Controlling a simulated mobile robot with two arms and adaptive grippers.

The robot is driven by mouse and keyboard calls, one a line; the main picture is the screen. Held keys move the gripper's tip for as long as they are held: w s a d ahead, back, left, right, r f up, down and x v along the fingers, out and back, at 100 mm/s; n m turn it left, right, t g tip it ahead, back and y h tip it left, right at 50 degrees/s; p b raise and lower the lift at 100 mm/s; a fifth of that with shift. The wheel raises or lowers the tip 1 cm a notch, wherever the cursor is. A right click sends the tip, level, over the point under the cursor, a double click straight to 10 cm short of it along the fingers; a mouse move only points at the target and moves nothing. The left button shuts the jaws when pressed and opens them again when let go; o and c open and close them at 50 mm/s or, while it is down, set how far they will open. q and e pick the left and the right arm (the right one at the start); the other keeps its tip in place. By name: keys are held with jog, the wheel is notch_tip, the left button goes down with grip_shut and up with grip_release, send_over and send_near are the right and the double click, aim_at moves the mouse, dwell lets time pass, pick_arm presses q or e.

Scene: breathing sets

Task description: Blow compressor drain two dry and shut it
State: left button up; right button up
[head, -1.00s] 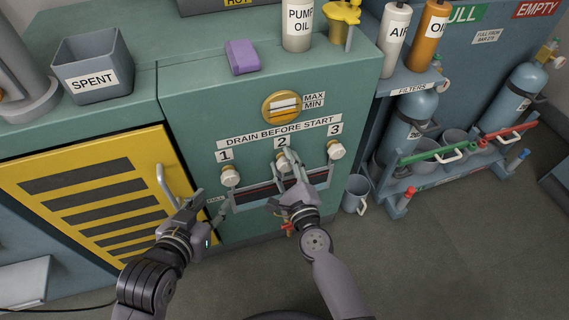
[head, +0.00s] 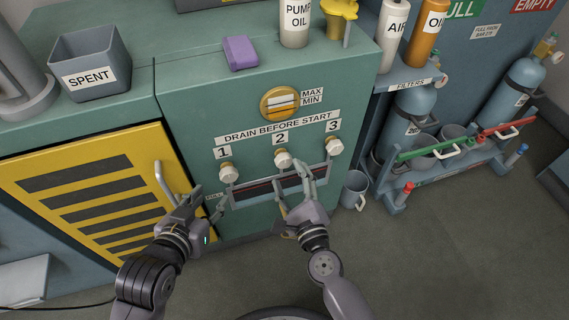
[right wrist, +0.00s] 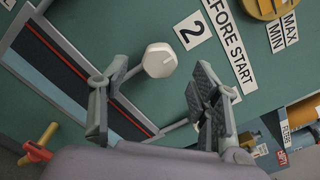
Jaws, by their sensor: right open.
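Drain knob 2 (head: 283,158), a white faceted cap on a brass stem, sits under its label on the green compressor front; it also shows in the right wrist view (right wrist: 159,60). My right gripper (head: 297,186) is open, just below and in front of knob 2. In the right wrist view its fingers (right wrist: 152,92) are spread, with the knob beyond and between them, apart from both. My left gripper (head: 209,204) is below knob 1 (head: 228,173), with its fingers apart and nothing seen between them. Whether knob 2 is shut or drips cannot be told.
Knob 3 (head: 334,146) is right of knob 2. A recessed slot (head: 262,188) runs below the knobs, behind my right fingers. The round MAX/MIN gauge (head: 281,103) is above. A yellow louvred door (head: 95,195) stands left; a grey mug (head: 354,188) stands on the floor right.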

jog(key=v, duration=0.6)
jog(key=shift+s+r, duration=0.1)
dwell(0.5)
